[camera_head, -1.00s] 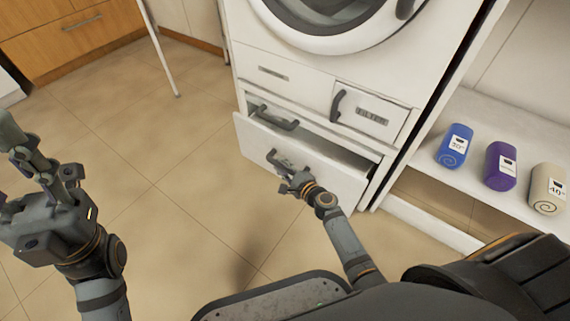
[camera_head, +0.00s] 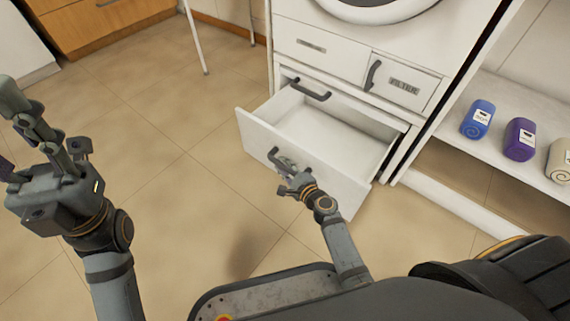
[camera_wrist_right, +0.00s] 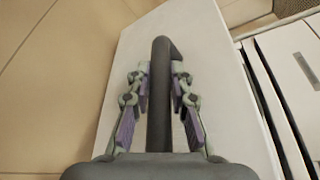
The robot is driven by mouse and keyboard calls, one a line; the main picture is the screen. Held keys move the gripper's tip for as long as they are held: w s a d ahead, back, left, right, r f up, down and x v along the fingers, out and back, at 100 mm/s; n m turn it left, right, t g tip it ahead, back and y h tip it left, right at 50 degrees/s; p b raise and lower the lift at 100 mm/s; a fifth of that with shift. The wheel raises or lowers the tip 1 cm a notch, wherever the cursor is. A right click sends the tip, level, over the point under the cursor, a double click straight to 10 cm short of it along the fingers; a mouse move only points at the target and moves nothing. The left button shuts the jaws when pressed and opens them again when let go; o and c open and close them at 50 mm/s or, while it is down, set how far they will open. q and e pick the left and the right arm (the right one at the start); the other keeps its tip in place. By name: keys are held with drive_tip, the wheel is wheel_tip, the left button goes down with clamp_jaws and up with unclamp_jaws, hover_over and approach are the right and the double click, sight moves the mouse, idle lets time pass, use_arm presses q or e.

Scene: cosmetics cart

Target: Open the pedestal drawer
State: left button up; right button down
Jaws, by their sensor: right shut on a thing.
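The white pedestal drawer (camera_head: 345,135) under the washing machine stands well open, and its empty inside shows in the head view. Its front (camera_wrist_right: 205,60) fills the middle of the right wrist view. The dark bar handle (camera_wrist_right: 160,85) lies between the fingers of my right gripper (camera_wrist_right: 160,90), which is shut on it. In the head view my right gripper (camera_head: 289,175) is at the handle on the drawer's front. My left gripper (camera_head: 38,140) is at the left, away from the drawer, with its fingers spread apart and nothing between them.
A panel with a dark handle and the label FILTER (camera_head: 404,82) is above the drawer. At the right, a white shelf (camera_head: 510,95) holds a blue (camera_head: 477,119), a purple (camera_head: 519,139) and a beige roll (camera_head: 560,160). The tiled floor (camera_head: 170,190) left of the drawer is clear.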

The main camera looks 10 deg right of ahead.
drive_tip(key=c, duration=1.2)
unclamp_jaws()
drive_tip(key=v, duration=1.2)
